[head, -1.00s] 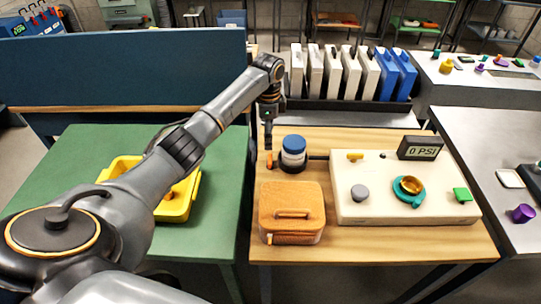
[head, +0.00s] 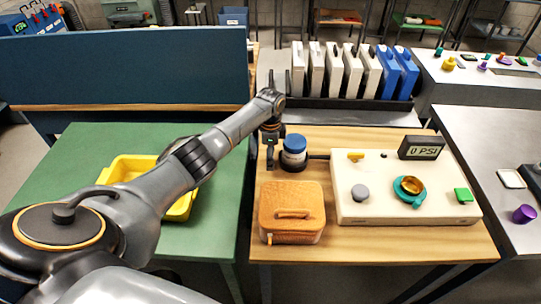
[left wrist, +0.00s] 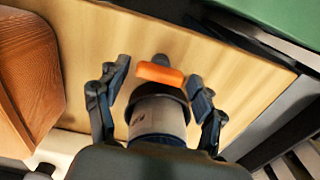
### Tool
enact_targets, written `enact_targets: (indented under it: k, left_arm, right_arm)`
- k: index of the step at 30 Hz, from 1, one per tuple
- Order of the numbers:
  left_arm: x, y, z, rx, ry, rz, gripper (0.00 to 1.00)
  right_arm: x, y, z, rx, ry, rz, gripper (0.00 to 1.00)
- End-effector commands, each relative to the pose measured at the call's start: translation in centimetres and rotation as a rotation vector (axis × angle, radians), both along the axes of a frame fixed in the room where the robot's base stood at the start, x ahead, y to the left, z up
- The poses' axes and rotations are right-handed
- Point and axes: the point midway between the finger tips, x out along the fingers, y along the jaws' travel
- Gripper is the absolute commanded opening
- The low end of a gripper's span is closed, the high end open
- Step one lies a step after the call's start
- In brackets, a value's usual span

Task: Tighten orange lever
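In the left wrist view the orange lever (left wrist: 160,73) sits at the dark end of a pale grey cylinder (left wrist: 158,115), seemingly the blue-lidded canister (head: 294,152) of the head view. My left gripper (left wrist: 158,84) is open, its two dark fingers spread on either side of the lever and cylinder. I cannot tell whether they touch either one. In the head view my left gripper (head: 270,155) points down just left of the canister, and the lever is hidden there. My right gripper is not in view.
A brown lidded box (head: 291,212) stands just in front of the canister. A cream panel (head: 350,212) with knobs and a gauge (head: 421,148) reading 0 PSI is to the right. A yellow tray (head: 127,168) lies on the green table (head: 85,150) under my left arm.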

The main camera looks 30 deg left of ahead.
Motion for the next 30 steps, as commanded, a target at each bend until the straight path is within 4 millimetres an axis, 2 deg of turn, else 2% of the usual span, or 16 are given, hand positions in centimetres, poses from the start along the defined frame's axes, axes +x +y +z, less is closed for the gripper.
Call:
enact_targets:
  k: [1, 5, 6, 17, 30]
  left_arm:
    - [0.0, 0.0, 0.0, 0.0, 0.0, 0.0, 0.51]
    - [0.0, 0.0, 0.0, 0.0, 0.0, 0.0, 0.25]
    - [0.0, 0.0, 0.0, 0.0, 0.0, 0.0, 0.21]
    - [0.0, -0.1, 0.1, -0.001, 0.002, 0.055, 0.21]
    - [0.0, -0.1, 0.2, -0.002, 0.002, 0.394, 0.21]
  right_arm:
    - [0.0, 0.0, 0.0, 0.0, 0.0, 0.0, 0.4]
    - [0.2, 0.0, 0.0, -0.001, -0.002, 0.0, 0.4]
    - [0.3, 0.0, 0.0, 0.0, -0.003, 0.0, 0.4]
    - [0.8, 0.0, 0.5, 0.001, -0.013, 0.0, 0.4]
    - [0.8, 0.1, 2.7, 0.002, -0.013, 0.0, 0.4]
